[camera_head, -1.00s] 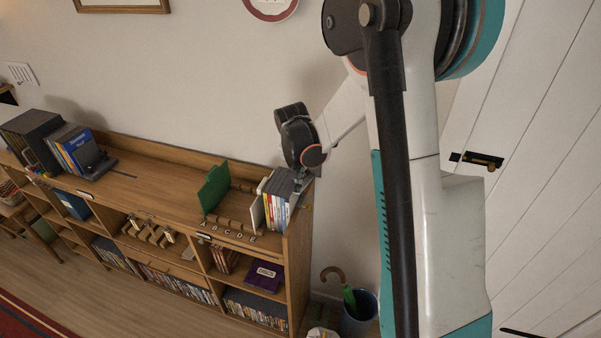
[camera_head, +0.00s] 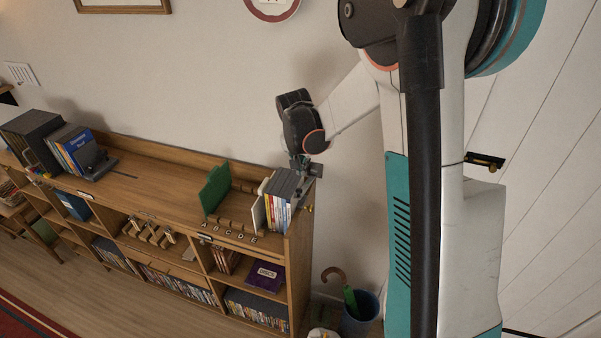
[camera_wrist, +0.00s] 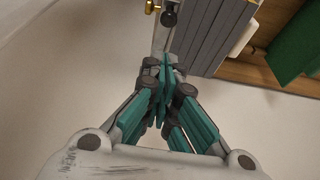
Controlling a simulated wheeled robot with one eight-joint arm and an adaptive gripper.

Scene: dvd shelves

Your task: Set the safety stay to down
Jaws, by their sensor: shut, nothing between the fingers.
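At the right end of the wooden bookcase, a pale metal strip with a brass knob and a dark ball (camera_wrist: 169,18) shows in the wrist view; it looks like the safety stay. In the head view a small brass piece (camera_head: 308,209) shows at that end, and whether the stay is up or down I cannot tell. My gripper (camera_wrist: 163,78) is shut and empty, its fingertips close to the strip's near end; contact is unclear. In the head view my gripper (camera_head: 303,166) is above the row of dark-topped cases (camera_head: 284,184).
A green divider (camera_head: 216,187) stands on the bookcase top (camera_head: 150,180) left of the cases, and it also shows in the wrist view (camera_wrist: 297,45). A blue bin (camera_head: 360,314) with an umbrella stands right of the bookcase. The wall is close behind.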

